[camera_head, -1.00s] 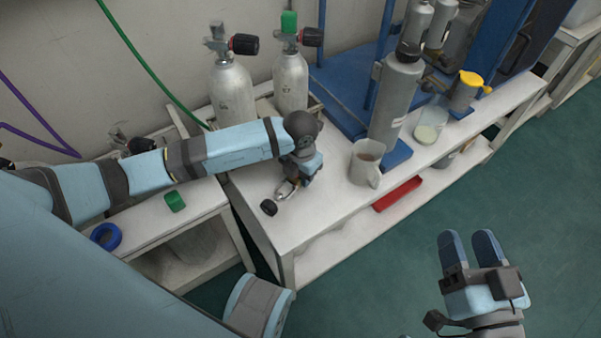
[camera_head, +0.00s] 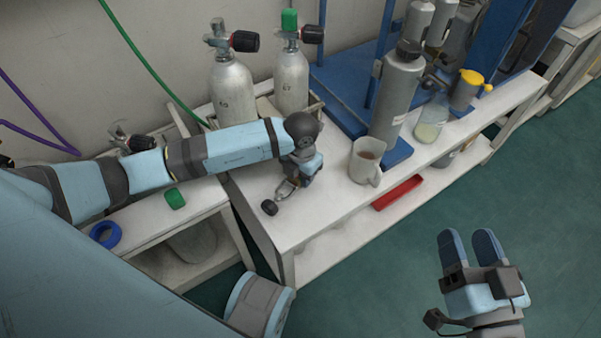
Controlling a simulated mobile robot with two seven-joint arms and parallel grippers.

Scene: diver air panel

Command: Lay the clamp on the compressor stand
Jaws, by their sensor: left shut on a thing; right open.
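My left gripper (camera_head: 291,180) reaches over the white stand (camera_head: 290,232) from the left and points down near its top. It is shut on a small metal clamp (camera_head: 285,190), a shiny loop that shows just below and left of the fingers. The gripper and my wrist partly hide the clamp, and I cannot tell whether it touches the stand top. A black cap (camera_head: 269,208) lies on the stand just beside the clamp. My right gripper (camera_head: 469,245) is open and empty above the green floor at the lower right.
A jug (camera_head: 366,162) stands right of my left gripper, with a grey cylinder (camera_head: 397,95) behind it. Two tanks (camera_head: 233,90) stand at the back. A red tray (camera_head: 398,193) is on the lower shelf. A blue ring (camera_head: 105,235) and green cap (camera_head: 175,199) lie on the left bench.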

